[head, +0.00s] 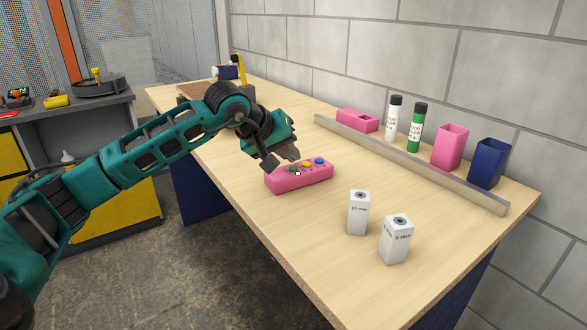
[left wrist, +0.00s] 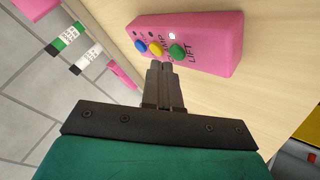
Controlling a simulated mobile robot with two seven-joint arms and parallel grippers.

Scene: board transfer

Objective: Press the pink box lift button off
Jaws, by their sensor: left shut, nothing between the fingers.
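The pink button box (head: 305,179) lies on the wooden table, with green, yellow and blue buttons along its top. In the left wrist view the green button (left wrist: 177,51) sits by the word LIFT. A small white light (left wrist: 172,36) glows beside it; it also shows in the head view. My right gripper is not in view.
Two white weights (head: 358,213) (head: 396,241) stand to the right of the box. Along the wall, behind a low rail (head: 420,165), stand white and green bottles, pink pieces and a blue bin (head: 489,164). The table between is clear.

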